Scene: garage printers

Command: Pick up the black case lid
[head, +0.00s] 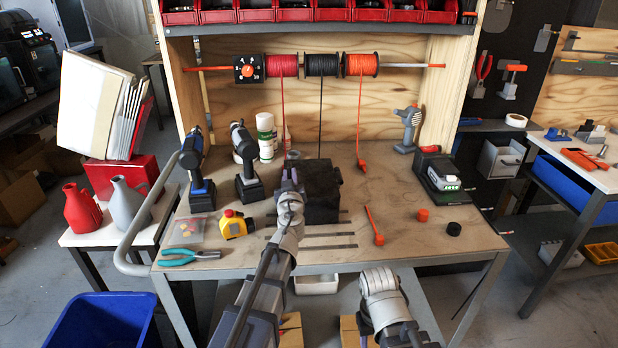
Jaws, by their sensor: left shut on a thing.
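A black case (322,206) stands on the wooden workbench near its middle, with the black case lid (318,172) at its top. The two are nearly the same dark colour, so the seam between them is hard to make out. My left gripper (289,180) is at the left side of the case, shut on the lid's left edge. Its wrist covers part of the case's left side. My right gripper (379,278) is low in front of the bench's front edge, apart from the case. Its fingers are not clear enough to tell open from shut.
On the workbench (420,240) are drills (246,165), a yellow tape measure (233,225), teal pliers (187,256), a charger (440,178) and an orange-tipped tool (374,226).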

